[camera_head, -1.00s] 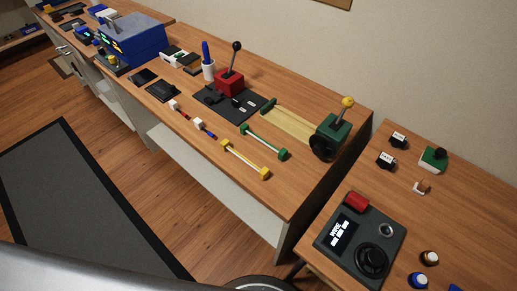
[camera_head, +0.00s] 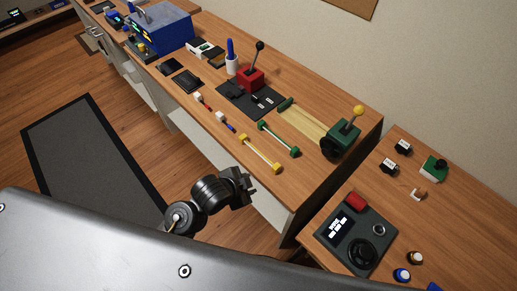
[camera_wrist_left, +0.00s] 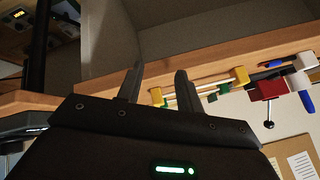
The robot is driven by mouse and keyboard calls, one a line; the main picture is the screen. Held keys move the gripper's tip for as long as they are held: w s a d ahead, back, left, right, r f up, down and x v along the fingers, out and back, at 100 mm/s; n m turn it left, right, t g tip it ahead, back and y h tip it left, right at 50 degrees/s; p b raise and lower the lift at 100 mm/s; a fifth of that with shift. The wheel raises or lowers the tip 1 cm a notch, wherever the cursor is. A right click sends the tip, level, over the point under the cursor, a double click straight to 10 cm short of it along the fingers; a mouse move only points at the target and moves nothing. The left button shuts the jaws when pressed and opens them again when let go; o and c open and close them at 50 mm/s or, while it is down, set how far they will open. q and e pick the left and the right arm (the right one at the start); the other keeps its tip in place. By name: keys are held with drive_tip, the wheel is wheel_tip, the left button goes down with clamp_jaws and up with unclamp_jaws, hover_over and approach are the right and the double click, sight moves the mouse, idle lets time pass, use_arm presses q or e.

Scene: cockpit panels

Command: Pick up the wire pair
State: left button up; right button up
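A white bar with yellow end blocks (camera_head: 260,153) lies on the long wooden table near its front edge. A similar bar with green end blocks (camera_head: 279,139) lies behind it. I cannot tell whether these two are the wire pair. My right gripper is not seen.
Two short wires with white ends, one red (camera_head: 203,101) and one blue (camera_head: 226,122), lie left of the bars. A red lever box (camera_head: 250,78) and a green crank unit (camera_head: 340,139) stand behind. A dark console (camera_head: 350,235) sits on the right table.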

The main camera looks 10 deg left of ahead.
use_arm(q)
drive_tip(key=w+d+r+m+t+h, duration=0.1)
drive_tip(key=d+r+m, duration=0.2)
drive_tip(key=r, duration=0.5)
drive_tip(key=w+d+r+m+g+h, duration=0.1)
drive_tip(key=w+d+r+m+h, duration=0.15)
drive_tip(key=d+m, duration=0.55)
drive_tip(key=w+d+r+m+h, duration=0.1)
drive_tip(key=d+r+m+h, duration=0.25)
drive_tip(key=d+m, duration=0.5)
drive_tip(key=m+g+y+p, duration=0.2)
drive_tip(key=m+g+y, duration=0.7)
drive_tip(key=m, duration=2)
hover_over(257, 150)
wheel_tip(257, 150, down, 6)
drive_tip(key=shift+f+t+y, duration=0.15)
drive_tip(key=shift+t+y, duration=0.65)
drive_tip(key=shift+t, duration=0.2)
drive_tip(key=shift+f, duration=0.65)
drive_tip(key=shift+f+p, duration=0.1)
drive_tip(key=shift+p, duration=0.2)
wheel_tip(257, 150, down, 4)
drive_tip(key=shift+a+f+p, duration=0.1)
drive_tip(key=shift+f+p, duration=0.1)
drive_tip(key=shift+p, duration=1)
drive_tip(key=shift+f, duration=0.3)
clamp_jaws()
